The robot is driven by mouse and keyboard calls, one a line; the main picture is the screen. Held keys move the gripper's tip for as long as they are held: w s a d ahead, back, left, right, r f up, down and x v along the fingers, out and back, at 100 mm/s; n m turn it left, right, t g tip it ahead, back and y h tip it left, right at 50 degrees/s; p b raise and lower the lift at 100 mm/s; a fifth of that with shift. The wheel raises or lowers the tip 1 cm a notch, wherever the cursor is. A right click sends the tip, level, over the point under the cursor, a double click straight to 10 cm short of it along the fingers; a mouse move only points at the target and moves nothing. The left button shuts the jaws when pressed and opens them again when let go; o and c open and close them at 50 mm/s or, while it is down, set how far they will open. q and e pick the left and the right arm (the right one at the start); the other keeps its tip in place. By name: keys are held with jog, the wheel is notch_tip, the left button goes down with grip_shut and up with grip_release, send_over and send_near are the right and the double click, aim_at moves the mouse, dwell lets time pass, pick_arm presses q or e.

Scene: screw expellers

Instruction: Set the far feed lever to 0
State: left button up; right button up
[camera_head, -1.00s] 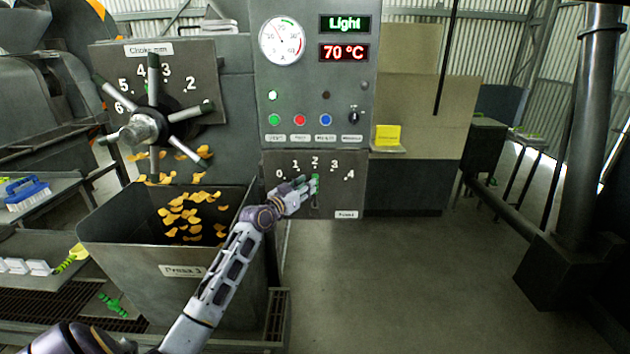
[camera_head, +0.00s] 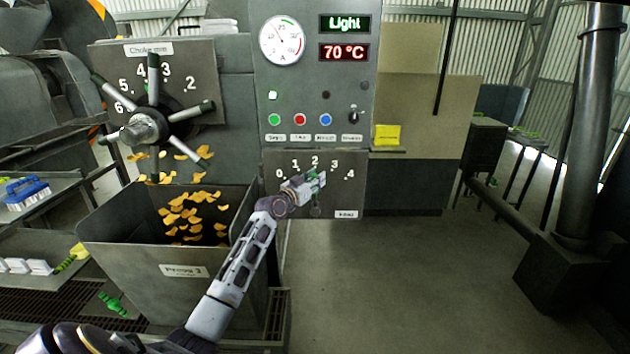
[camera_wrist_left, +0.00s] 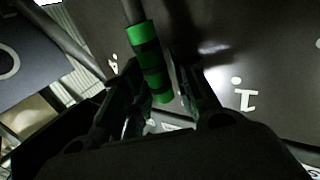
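The feed lever has a green-banded handle (camera_wrist_left: 149,60) and stands on a dark panel (camera_head: 343,192) marked 0 to 4 under the control cabinet. In the head view it points up near the 2, partly hidden by my gripper. My left gripper (camera_head: 318,181) is at the handle. In the left wrist view, the fingers of my left gripper (camera_wrist_left: 160,85) lie on either side of the handle, with a gap visible on the right side, so they look open around it. A mark "1" (camera_wrist_left: 245,100) shows to the right there. My right gripper is not in view.
A bin (camera_head: 130,245) labelled Press 3, with yellow flakes inside, stands left of the panel under my arm. A spoked choke wheel (camera_head: 146,125) juts out above it. The cabinet (camera_head: 310,90) rises above the panel.

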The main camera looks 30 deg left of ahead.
pick_arm(q)
grip_shut()
dwell(0.5)
